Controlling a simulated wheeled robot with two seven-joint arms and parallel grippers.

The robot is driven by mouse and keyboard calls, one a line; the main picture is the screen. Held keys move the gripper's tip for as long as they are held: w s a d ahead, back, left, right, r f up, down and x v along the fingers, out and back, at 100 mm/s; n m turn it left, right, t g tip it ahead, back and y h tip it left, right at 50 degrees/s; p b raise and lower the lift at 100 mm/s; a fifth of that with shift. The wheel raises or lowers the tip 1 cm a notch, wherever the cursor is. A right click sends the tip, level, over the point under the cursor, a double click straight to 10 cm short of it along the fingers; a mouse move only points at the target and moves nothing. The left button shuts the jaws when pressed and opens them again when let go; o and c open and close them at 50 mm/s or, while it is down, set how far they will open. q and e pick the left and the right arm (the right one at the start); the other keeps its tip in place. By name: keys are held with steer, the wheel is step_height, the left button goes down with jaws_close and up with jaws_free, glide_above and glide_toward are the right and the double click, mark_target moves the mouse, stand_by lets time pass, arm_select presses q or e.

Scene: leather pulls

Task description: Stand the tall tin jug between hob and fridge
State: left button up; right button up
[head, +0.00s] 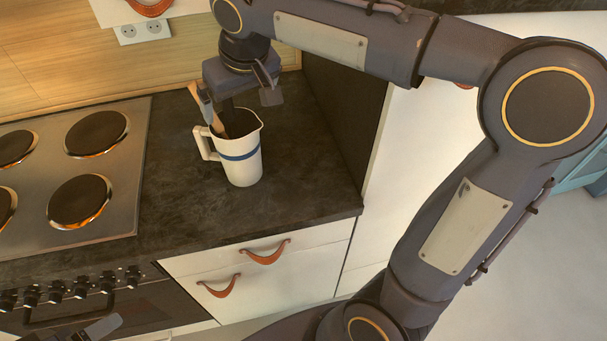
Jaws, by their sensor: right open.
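The tall tin jug (242,165) is white with a blue band. It stands upright on the dark worktop (190,215), between the hob (128,185) on the left and the tall fridge side (385,150) on the right. Its handle points left. A wooden-looking utensil (213,117) appears to lean in its mouth. My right gripper (248,100) is open, right above the jug's rim. Whether a finger touches the jug or reaches inside it is hard to tell. A grey piece at the bottom left, probably my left gripper (103,327), is mostly out of frame.
The worktop is clear in front of the jug. Below it are white drawers with leather pulls (265,253) and an oven with several knobs (80,290). A wooden backsplash (60,50) with a socket (143,31) stands behind. A dark panel (335,110) borders the worktop's right side.

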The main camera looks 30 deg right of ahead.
steer(key=s+d+f+m+y, duration=0.1)
steer(key=s+f, duration=0.3)
steer(key=s, duration=0.3)
steer(key=s+d+f+m+y, duration=0.1)
steer(key=s+f, duration=0.3)
steer(key=s, duration=0.4)
steer(key=s+d+f+m+t+y, duration=0.1)
steer(key=s+d+f, duration=0.2)
steer(key=s, duration=0.4)
steer(key=shift+s+f, duration=0.4)
steer(key=shift+f, duration=0.3)
